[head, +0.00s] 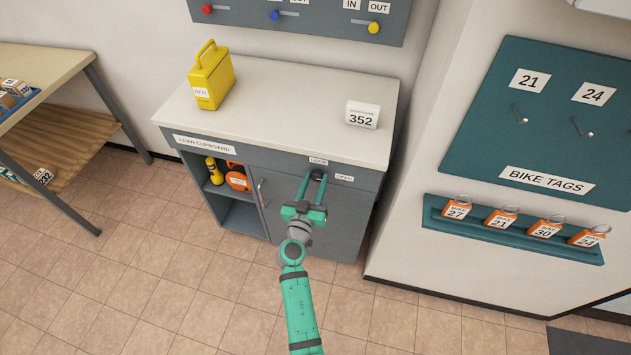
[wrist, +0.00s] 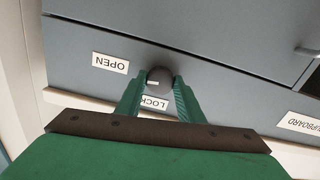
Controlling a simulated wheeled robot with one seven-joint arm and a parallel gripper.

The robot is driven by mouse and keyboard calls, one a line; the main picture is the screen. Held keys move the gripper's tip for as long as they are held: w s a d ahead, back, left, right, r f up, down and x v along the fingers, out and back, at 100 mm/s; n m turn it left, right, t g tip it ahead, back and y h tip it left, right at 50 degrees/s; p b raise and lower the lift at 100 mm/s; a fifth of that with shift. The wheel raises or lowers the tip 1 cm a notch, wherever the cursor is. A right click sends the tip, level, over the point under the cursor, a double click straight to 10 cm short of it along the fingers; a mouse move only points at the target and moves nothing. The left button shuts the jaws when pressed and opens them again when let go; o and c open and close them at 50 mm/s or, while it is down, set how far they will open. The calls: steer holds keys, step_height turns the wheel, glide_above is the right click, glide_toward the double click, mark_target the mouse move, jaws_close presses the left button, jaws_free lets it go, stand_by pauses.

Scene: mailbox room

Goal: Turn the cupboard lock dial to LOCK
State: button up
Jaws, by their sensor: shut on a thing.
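The loan cupboard (head: 345,215) has a dark round lock dial (head: 319,174) on its front, near the top edge. In the wrist view the dial (wrist: 160,78) sits between my two green fingers, which are shut on its sides. A short white mark on the dial's face points left in that upside-down view, on the side of the OPEN label (wrist: 110,63). The LOCK label (wrist: 154,102) lies below the dial there, partly hidden by my fingers. In the head view my gripper (head: 317,180) reaches the dial from the front; the LOCK label (head: 318,160) is above it and the OPEN label (head: 344,177) to its right.
A yellow can (head: 211,82) and a white 352 sign (head: 361,115) stand on the cupboard top. The open shelf at left holds yellow and orange items (head: 237,178). A door handle (head: 263,193) is left of the dial. A bike tag rack (head: 510,230) is on the right wall.

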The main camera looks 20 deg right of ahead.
steer(key=n, duration=1.2)
steer(key=shift+n, duration=2.1)
steer(key=o, duration=1.1)
steer(key=shift+c, duration=0.2)
steer(key=shift+s, duration=0.1)
